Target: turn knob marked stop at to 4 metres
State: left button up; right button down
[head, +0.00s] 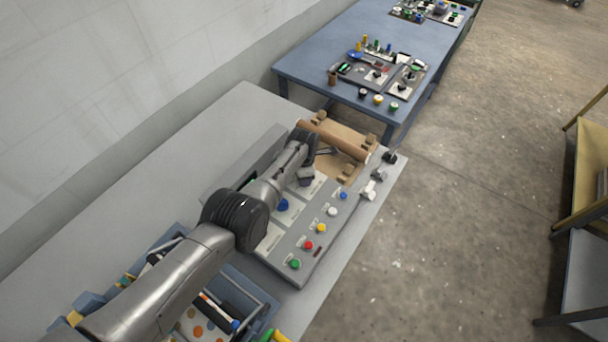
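The grey control panel (322,243) lies on the pale bench, with white label plates and a row of coloured buttons. A blue knob (283,205) stands on one label plate, uncovered. The label lettering is too small to read, so I cannot tell which knob is marked stop at. My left arm reaches over the panel from the lower left. My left gripper (306,178) points down at the far part of the panel, over another label plate. The gripper hides whatever is under it, and its fingers are too small to judge. My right gripper is not in view.
A brown roll (335,141) on a wooden stand lies beyond the panel. Small black and white parts (369,190) stand at the bench's right edge. A blue crate (262,300) of loose items is near. A blue table (330,60) with devices stands behind.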

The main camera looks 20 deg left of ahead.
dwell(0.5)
pick_arm(q)
jog(key=o, duration=0.7)
jog(key=shift+o, duration=1.1)
jog(key=shift+r+p, duration=0.5)
jog(key=shift+r, duration=0.05)
notch_tip(320, 180, up, 4)
jog(key=p, duration=0.3)
jog(key=shift+r, duration=0.25)
notch_tip(320, 180, up, 8)
jog(key=p, duration=0.2)
jog(key=shift+r, duration=0.15)
